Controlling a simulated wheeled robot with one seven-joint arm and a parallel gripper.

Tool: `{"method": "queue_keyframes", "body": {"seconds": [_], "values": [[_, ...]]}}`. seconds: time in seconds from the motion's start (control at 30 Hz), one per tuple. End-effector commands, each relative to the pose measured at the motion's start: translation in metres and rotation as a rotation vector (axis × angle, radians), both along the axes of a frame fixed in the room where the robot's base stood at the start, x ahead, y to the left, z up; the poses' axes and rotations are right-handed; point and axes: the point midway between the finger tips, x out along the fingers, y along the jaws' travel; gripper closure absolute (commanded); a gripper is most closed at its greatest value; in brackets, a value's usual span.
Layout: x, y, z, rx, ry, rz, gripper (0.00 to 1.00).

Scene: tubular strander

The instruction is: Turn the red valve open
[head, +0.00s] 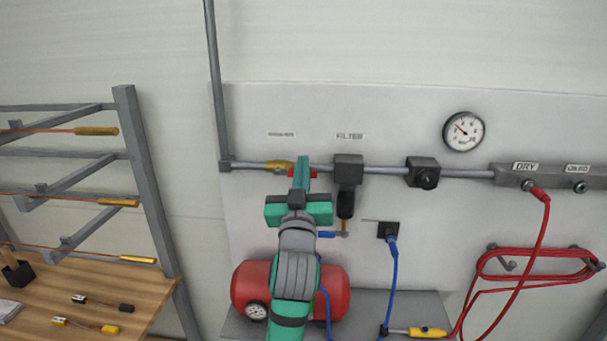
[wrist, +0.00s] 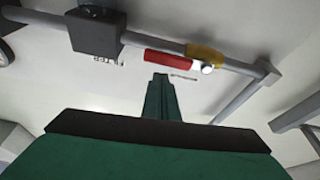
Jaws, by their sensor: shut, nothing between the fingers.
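The red valve has a yellow body (head: 278,166) on the grey horizontal pipe. Its red handle (head: 291,173) is mostly hidden behind my gripper in the head view. In the wrist view the red handle (wrist: 168,57) lies along the pipe, beside the yellow body (wrist: 204,54) with a silver knob. My gripper (head: 303,170) is shut and empty, its fingers together in front of the handle. In the wrist view the fingertips (wrist: 160,78) end just short of the handle in the picture. I cannot tell whether they touch it.
A dark filter block (head: 348,168) sits on the pipe just right of the handle. A pressure gauge (head: 463,132) hangs at the upper right. A red tank (head: 333,290) stands below my arm. Blue and red hoses hang to the right; a wooden bench (head: 110,300) is at left.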

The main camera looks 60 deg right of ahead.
Motion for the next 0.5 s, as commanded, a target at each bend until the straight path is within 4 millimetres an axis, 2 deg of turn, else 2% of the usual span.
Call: {"method": "queue_keyframes", "body": {"seconds": [0.03, 0.2, 0.5], "values": [[0.000, 0.001, 0.009, -0.004, -0.004, 0.000, 1.00], [0.001, 0.002, 0.029, -0.004, -0.005, 0.004, 1.00], [-0.013, 0.043, 0.010, -0.003, -0.002, 0.004, 1.00]]}}
